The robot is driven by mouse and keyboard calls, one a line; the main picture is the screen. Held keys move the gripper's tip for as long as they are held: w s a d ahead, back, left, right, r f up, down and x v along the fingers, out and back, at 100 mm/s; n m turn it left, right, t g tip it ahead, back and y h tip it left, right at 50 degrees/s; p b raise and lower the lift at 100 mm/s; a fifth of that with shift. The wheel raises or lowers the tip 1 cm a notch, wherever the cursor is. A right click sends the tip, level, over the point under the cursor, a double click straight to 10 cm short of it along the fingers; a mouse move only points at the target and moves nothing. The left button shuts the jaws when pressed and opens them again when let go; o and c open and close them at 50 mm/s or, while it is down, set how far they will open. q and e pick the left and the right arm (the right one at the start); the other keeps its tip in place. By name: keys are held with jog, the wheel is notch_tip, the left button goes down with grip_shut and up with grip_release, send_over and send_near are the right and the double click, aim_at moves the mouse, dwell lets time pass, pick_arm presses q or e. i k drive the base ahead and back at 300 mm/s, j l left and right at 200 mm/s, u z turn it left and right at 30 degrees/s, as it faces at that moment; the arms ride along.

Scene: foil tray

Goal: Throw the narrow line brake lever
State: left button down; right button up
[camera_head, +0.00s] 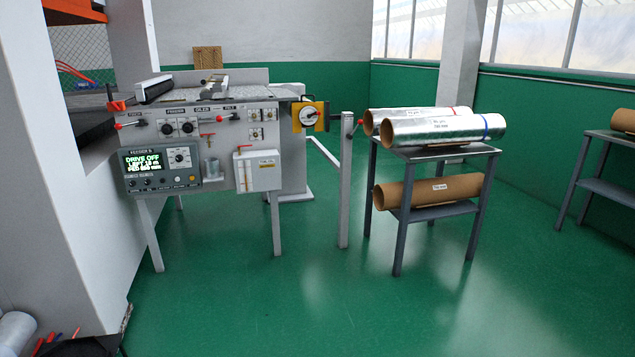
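The feeder machine (200,105) stands at the left with several red-tipped levers. One lever (131,124) sticks out at the left end of its front panel, with a red knob at its left. Another lever (220,118) sits near the panel's middle, its red knob to the right. The small labels are too blurred to tell which is the narrow line brake lever. Neither of my grippers is in view.
A lit display (148,163) reads "DRIVE OFF". A grey stand (440,153) holds two foil rolls (445,129) above and a brown roll (430,191) below. Another stand (605,185) is at the right edge. The green floor (300,295) in front is clear.

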aim_at(360, 122)
jog(key=i, duration=3.4)
